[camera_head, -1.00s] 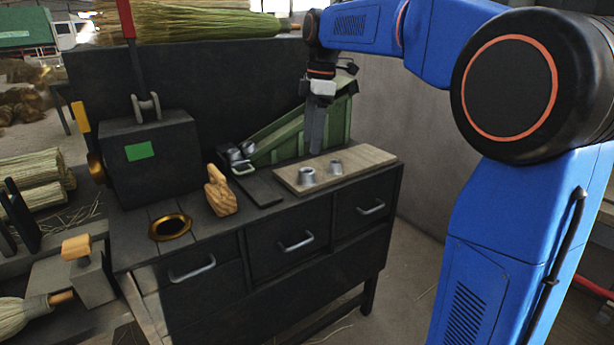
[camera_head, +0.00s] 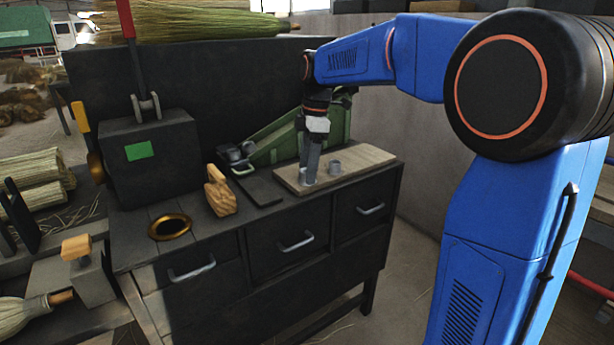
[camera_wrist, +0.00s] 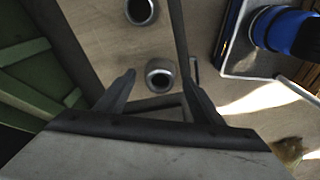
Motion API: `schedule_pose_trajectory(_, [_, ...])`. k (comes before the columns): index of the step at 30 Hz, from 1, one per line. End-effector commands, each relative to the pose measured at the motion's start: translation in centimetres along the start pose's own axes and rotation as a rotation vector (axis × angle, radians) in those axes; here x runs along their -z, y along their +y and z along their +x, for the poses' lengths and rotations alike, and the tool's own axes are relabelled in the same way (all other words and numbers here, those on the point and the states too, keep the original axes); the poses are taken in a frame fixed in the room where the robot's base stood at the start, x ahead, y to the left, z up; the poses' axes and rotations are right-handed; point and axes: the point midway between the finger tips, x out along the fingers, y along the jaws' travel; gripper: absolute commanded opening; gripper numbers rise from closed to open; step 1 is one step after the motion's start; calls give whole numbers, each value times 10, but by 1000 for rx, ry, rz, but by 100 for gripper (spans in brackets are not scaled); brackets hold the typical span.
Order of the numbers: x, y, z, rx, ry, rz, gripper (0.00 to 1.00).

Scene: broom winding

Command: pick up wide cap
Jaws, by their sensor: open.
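The wooden board (camera_head: 362,164) on the dark workbench carries two grey metal caps. The smaller cap (camera_head: 335,167) stands upright on the right and is in plain view. The wider cap is on the left, largely hidden in the head view behind my gripper (camera_head: 309,178), which points down over it. In the wrist view, a round cap with a dark hollow (camera_wrist: 159,78) lies between and just beyond the open fingers of my gripper (camera_wrist: 158,76). It appears to be the wider one. Another cap (camera_wrist: 141,11) is cut by the top edge. Contact with the fingers cannot be told.
A green sloped chute (camera_head: 277,143) stands close behind the board. A dark flat plate (camera_head: 259,190), a wooden block (camera_head: 219,193) and a brass ring (camera_head: 169,227) are to the left. The bench front has drawers (camera_head: 296,242).

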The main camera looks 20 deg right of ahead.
Motion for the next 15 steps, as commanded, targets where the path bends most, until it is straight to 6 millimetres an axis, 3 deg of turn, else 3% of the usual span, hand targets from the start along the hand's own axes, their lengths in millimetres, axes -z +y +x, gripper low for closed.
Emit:
schedule_pose_trajectory(3, [0, 0, 0, 0, 0, 0, 59])
schedule_pose_trajectory(8, [0, 0, 0, 0, 0, 0, 21])
schedule_pose_trajectory(15, [0, 0, 0, 0, 0, 0, 18])
